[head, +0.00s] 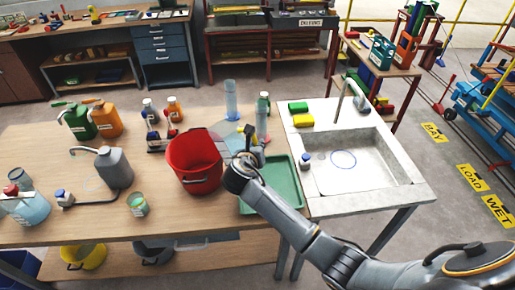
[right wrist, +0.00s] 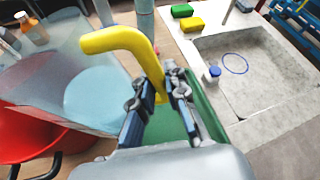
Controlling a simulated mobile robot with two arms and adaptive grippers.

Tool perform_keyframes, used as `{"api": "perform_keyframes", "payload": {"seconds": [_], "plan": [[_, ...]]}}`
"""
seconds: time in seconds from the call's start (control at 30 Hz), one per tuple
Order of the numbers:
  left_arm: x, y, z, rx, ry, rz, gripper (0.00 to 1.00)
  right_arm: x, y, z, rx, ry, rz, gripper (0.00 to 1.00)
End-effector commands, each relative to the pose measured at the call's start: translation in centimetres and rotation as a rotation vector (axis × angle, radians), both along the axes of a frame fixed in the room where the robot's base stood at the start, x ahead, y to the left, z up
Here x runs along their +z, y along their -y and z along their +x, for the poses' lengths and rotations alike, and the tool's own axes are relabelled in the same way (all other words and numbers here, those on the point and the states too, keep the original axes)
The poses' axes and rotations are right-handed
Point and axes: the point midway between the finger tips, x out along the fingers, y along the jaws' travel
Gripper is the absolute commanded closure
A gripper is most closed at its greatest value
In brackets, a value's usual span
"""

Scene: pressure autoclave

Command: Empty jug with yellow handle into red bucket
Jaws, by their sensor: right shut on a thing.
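The clear jug shows its yellow handle (right wrist: 120,40) in the right wrist view. Its see-through body (right wrist: 45,75) reaches left, with a pale blue round area inside; I cannot tell whether this is liquid or the base. My right gripper (right wrist: 160,98) is shut on the handle. In the head view the right gripper (head: 247,142) hides much of the jug (head: 226,133), which is by the right rim of the red bucket (head: 195,178). The bucket stands upright on the wooden table, and part of it (right wrist: 25,130) shows below the jug in the wrist view. My left gripper is out of view.
A green tray (head: 284,188) lies right of the bucket, beside the sink (head: 382,160). Tall cylinders (head: 231,100) stand behind the jug. A grey can (head: 115,168) and a small tin (head: 138,205) are left of the bucket. The table's front has some bare room.

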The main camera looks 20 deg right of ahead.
Motion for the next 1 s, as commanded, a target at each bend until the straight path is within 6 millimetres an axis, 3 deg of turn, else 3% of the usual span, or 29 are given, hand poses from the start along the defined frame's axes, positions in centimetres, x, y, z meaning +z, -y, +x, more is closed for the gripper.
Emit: {"api": "perform_keyframes", "payload": {"seconds": [1.0], "plan": [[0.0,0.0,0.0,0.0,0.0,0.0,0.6,4.6,-0.9,0.7,0.001,-0.068,-0.095,1.0]]}}
